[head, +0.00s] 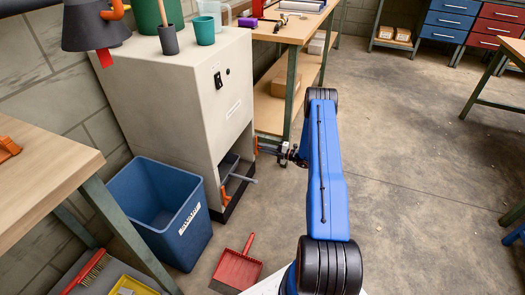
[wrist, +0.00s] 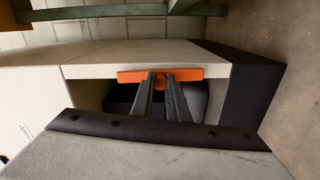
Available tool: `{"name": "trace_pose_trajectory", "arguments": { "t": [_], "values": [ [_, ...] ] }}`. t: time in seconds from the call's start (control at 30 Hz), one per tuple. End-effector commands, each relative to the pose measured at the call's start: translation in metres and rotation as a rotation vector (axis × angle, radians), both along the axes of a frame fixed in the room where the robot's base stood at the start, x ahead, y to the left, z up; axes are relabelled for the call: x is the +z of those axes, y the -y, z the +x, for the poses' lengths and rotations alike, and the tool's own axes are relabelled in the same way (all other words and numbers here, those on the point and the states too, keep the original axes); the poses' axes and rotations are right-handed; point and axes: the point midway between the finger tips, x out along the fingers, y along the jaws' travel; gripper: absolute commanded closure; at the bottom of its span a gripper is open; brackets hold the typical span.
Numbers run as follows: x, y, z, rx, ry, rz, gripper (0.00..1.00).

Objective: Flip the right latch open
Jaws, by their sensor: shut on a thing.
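The right latch is an orange bar at the right edge of the cabinet (head: 200,110)'s low opening, seen in the head view (head: 257,146). In the wrist view the right latch (wrist: 190,73) lies along the pale edge of the opening, with an orange tab between my fingertips. My gripper (wrist: 160,80) is shut on this tab. In the head view my gripper (head: 268,149) reaches in from the right, partly hidden by my blue arm. Another orange latch (head: 226,192) shows at the opening's left side. A dark bin (head: 229,166) sits inside the opening.
A blue bin (head: 165,205) stands left of the cabinet, with a red dustpan (head: 237,268) on the floor before it. A workbench (head: 292,30) stands close behind my gripper.

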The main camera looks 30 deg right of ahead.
Motion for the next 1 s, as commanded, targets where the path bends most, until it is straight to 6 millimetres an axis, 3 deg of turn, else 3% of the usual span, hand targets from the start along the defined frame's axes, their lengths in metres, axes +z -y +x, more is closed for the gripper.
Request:
{"name": "trace_pose_trajectory", "arguments": {
  "t": [0.67, 0.7, 0.77, 1.0],
  "values": [
    [-0.0010, 0.0055, 0.0020, -0.004, -0.038, 0.046, 1.00],
    [-0.0010, 0.0055, 0.0020, -0.004, -0.038, 0.046, 0.79],
    [-0.0009, 0.0054, 0.0021, -0.004, -0.037, 0.047, 0.67],
    [-0.0005, 0.0043, 0.0022, -0.002, -0.037, 0.046, 0.67]
  ]
}}
